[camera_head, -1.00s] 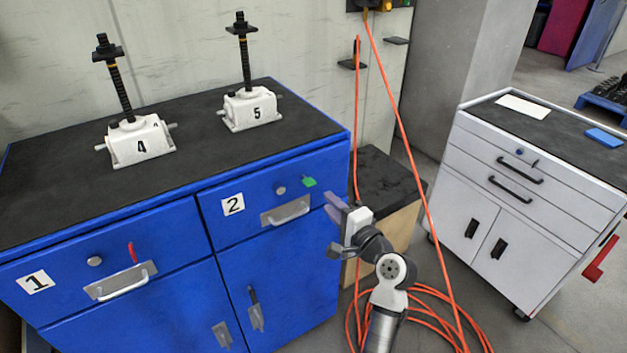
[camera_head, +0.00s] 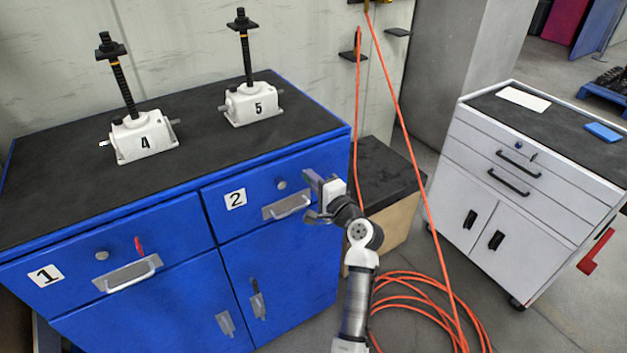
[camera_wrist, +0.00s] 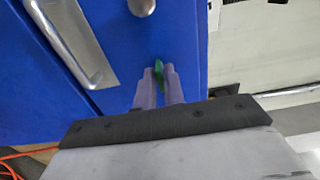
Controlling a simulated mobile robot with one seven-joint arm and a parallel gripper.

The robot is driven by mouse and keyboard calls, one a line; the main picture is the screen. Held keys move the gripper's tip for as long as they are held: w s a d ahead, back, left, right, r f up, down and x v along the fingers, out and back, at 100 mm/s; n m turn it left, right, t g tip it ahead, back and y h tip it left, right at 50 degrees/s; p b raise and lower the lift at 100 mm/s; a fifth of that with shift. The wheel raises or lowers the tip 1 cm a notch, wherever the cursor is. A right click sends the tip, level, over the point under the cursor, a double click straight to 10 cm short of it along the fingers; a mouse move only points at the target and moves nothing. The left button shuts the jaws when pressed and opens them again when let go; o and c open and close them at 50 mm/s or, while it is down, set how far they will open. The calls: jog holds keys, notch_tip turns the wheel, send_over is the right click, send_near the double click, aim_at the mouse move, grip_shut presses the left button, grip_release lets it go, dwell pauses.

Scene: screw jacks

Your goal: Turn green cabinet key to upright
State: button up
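The green key (camera_wrist: 159,73) sits on the front of the blue cabinet's drawer 2, near its right edge. In the wrist view its long side runs along my fingers, so it lies roughly sideways on the drawer face. My gripper (camera_wrist: 159,80) has its two purple fingers on either side of the key, with a narrow space between them. I cannot tell whether both fingers press on it. In the head view my gripper (camera_head: 313,183) is at the drawer front and hides the key.
Drawer 2's handle (camera_head: 290,206) and a round silver knob (camera_head: 281,184) are left of my gripper. A red key (camera_head: 138,246) is on drawer 1. Screw jacks 4 (camera_head: 143,138) and 5 (camera_head: 252,104) stand on top. An orange hose (camera_head: 425,205) hangs to the right.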

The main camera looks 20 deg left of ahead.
grip_shut()
jog(key=shift+f+b, duration=0.1)
jog(key=shift+b, duration=0.35)
jog(key=n+b, duration=1.7)
jog(key=b, duration=0.3)
jog(key=shift+n, duration=0.4)
jog(key=shift+b, duration=0.35)
jog(key=shift+o, duration=2.1)
grip_release()
